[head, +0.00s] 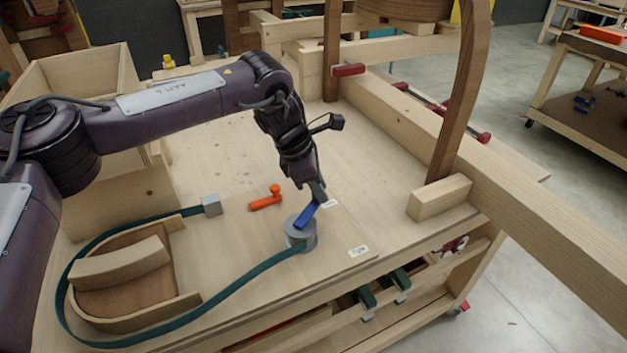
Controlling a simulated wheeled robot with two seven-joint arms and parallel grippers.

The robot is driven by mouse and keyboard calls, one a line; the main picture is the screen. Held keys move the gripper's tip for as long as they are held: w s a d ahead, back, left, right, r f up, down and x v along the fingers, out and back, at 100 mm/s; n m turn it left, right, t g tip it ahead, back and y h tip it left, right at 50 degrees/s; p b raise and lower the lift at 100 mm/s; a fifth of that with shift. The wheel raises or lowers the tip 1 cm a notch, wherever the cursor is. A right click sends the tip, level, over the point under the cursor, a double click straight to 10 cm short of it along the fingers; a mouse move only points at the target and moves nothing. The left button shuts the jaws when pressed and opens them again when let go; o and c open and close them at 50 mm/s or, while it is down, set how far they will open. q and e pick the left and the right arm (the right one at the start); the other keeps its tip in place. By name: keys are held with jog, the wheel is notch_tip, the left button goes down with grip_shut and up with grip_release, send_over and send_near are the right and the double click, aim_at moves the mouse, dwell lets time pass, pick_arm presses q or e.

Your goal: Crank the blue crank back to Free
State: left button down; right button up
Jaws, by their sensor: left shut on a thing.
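The blue crank (306,215) is a short bar on top of a round grey drum (296,236) on the workbench. It points up and to the right from the drum. My left gripper (317,193) reaches down from above and is shut on the crank's outer end, hiding that end. A white label (331,204) lies beside the crank's end, and another white label (358,251) lies right of the drum near the front edge. Their writing is too small to read surely. A green strap (235,289) runs from the drum around a curved wooden form (125,275). My right gripper is out of view.
An orange-red handle (265,200) lies left of the crank. The strap's other end meets a grey block (211,205). A wooden block (440,197) with a curved upright stands at the right. A wooden box (85,85) is behind my left arm. The bench middle is mostly clear.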

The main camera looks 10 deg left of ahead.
pick_arm(q)
jog(key=shift+s+d+m, duration=0.1)
jog(key=shift+d+m, duration=0.1)
jog(key=shift+m, duration=0.1)
jog(key=c, duration=1.2)
grip_release()
jog(key=shift+r, duration=0.1)
jog(key=shift+a+r, duration=0.15)
jog(key=shift+r, duration=0.05)
jog(key=b+v, duration=0.1)
jog(key=v, duration=0.6)
jog(key=shift+r, duration=0.1)
